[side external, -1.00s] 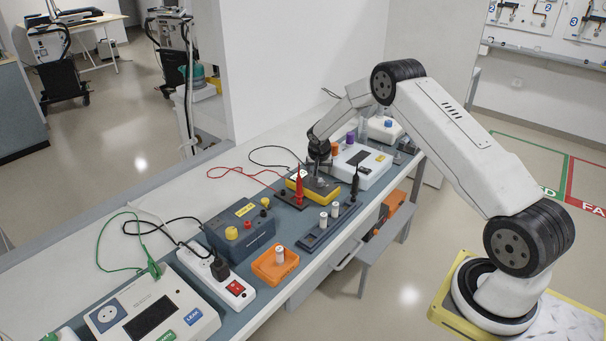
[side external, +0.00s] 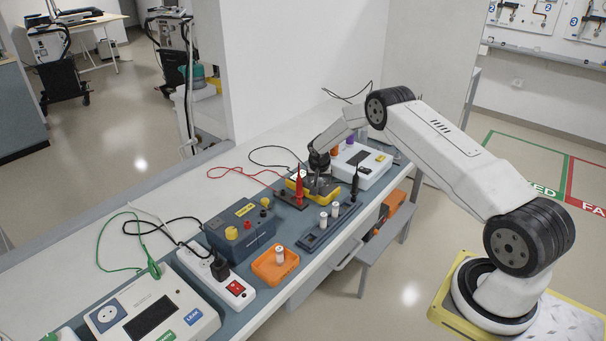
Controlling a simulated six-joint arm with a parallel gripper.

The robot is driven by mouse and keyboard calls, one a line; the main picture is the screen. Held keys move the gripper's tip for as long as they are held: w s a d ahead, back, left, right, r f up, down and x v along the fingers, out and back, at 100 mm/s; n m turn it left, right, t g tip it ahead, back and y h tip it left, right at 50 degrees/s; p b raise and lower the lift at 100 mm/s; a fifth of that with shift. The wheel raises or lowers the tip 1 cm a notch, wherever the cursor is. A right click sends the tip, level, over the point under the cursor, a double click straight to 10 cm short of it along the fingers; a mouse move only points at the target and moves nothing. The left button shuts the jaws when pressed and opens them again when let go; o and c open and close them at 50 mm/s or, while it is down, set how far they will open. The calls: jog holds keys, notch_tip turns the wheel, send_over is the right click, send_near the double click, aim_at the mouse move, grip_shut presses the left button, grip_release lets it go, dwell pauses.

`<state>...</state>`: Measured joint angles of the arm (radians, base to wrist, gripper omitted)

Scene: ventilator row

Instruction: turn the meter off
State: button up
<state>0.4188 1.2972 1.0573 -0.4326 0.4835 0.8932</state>
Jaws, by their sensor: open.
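The meter (side external: 294,187) is a yellow-edged handheld unit lying on the bench mat. A red probe (side external: 299,183) stands upright at its near side. My gripper (side external: 317,187) points down at the right part of the meter, with its fingers low over the meter's face. The gripper is open. The fingers and wrist hide much of the face, and the meter's dial and display cannot be made out. Whether the fingers touch the meter cannot be told.
A black probe (side external: 355,182) stands to the right, near a dark holder with white cylinders (side external: 323,220). A white instrument (side external: 364,166) sits behind my gripper.

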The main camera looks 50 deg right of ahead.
grip_shut()
jog(key=shift+n+t, duration=0.3)
jog(key=shift+n, duration=0.5)
jog(key=shift+d+n+t+y, duration=0.1)
jog(key=shift+n+t+y, duration=0.25)
jog(key=shift+n, duration=0.8)
jog(key=shift+d+n+t+y, duration=0.15)
jog(key=shift+n+y, duration=0.4)
jog(key=shift+n, duration=0.6)
jog(key=shift+n+y, duration=0.55)
jog(key=shift+n, duration=0.85)
jog(key=shift+n+y, duration=0.55)
jog(key=shift+n, duration=1.15)
grip_release()
jog(key=shift+r, duration=0.15)
